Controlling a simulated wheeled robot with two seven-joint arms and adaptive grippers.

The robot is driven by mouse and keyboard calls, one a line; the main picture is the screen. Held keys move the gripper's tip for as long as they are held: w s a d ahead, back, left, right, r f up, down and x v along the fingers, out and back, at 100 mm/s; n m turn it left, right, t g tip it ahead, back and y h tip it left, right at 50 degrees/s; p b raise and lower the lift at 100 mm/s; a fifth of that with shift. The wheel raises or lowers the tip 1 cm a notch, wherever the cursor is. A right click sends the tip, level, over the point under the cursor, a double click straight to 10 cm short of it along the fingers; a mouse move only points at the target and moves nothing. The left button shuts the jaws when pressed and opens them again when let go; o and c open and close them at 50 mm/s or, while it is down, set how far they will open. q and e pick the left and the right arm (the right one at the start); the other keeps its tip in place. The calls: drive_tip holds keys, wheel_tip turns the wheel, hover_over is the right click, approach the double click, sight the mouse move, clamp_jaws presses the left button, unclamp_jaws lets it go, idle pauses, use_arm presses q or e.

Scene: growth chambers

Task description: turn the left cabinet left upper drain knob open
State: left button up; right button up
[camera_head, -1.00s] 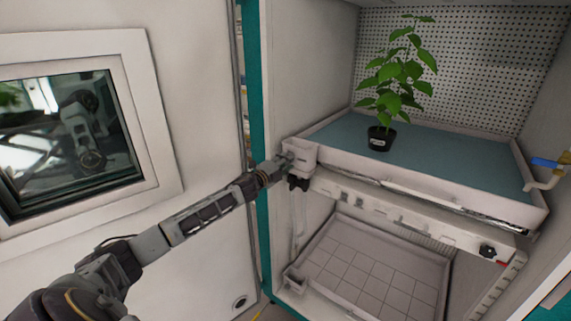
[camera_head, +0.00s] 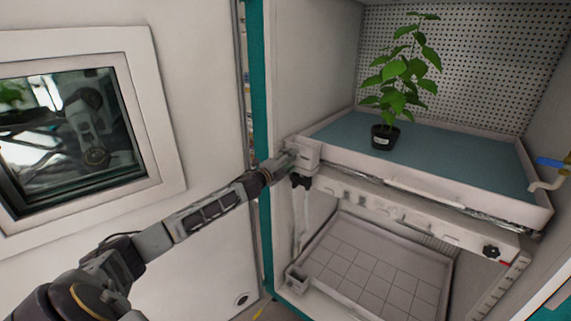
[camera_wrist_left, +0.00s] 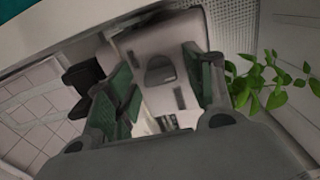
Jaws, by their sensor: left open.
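The left upper drain knob (camera_head: 300,181) is black and sits below a small white drain box (camera_head: 304,155) at the front left corner of the upper tray (camera_head: 455,195). My left gripper (camera_head: 286,160) is at the left side of this box, just above and left of the knob. In the left wrist view my left gripper (camera_wrist_left: 165,88) is open, with green-padded fingers on either side of the pale box face (camera_wrist_left: 158,45). A dark knob-like part (camera_wrist_left: 84,74) shows there outside the fingers, to the left. I cannot tell whether the fingers touch the box.
A potted plant (camera_head: 383,137) stands on the blue upper tray surface. A blue-handled valve (camera_head: 551,162) and another black knob (camera_head: 491,251) are at the right. A tiled lower tray (camera_head: 375,275) lies below. The teal door frame (camera_head: 261,110) borders the opening.

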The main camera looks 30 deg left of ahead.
use_arm(q)
drive_tip(key=shift+s, duration=0.1)
drive_tip(key=s, duration=1.1)
drive_tip(key=shift+s+a, duration=0.35)
drive_tip(key=shift+a, duration=0.1)
idle(1.0)
idle(0.7)
